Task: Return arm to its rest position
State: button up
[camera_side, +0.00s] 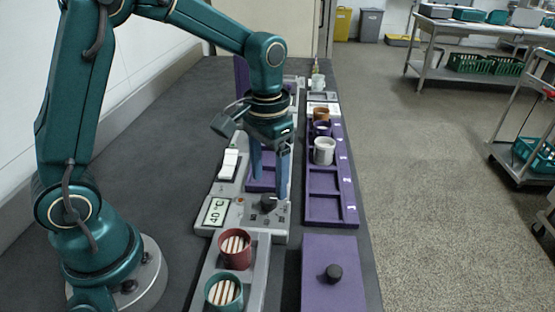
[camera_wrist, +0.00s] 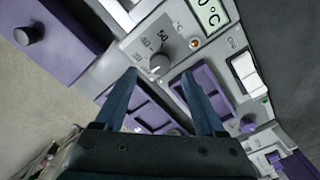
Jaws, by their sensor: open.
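My gripper (camera_side: 270,187) is open and empty, pointing down over the grey machine panel (camera_side: 240,206) in the side view. Its blue fingers stand apart, close to a black dial (camera_side: 268,202). In the wrist view the gripper (camera_wrist: 160,75) shows both fingertips apart with nothing between them, and the dial (camera_wrist: 160,63) appears just beyond them. I cannot tell whether a finger touches the dial. A display (camera_side: 216,212) on the panel reads 40 °C. A white rocker switch (camera_side: 229,163) sits behind it. The purple recess in the panel is partly hidden by the fingers.
A purple slotted rack (camera_side: 348,205) right of the panel holds a white cup (camera_side: 324,152) and others behind it. In front are a red cup (camera_side: 236,250), a teal cup (camera_side: 224,292) and a purple lid (camera_side: 318,250) with a black knob. The dark bench top (camera_side: 175,160) is clear to the left.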

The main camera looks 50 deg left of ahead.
jog(key=shift+r, duration=0.6)
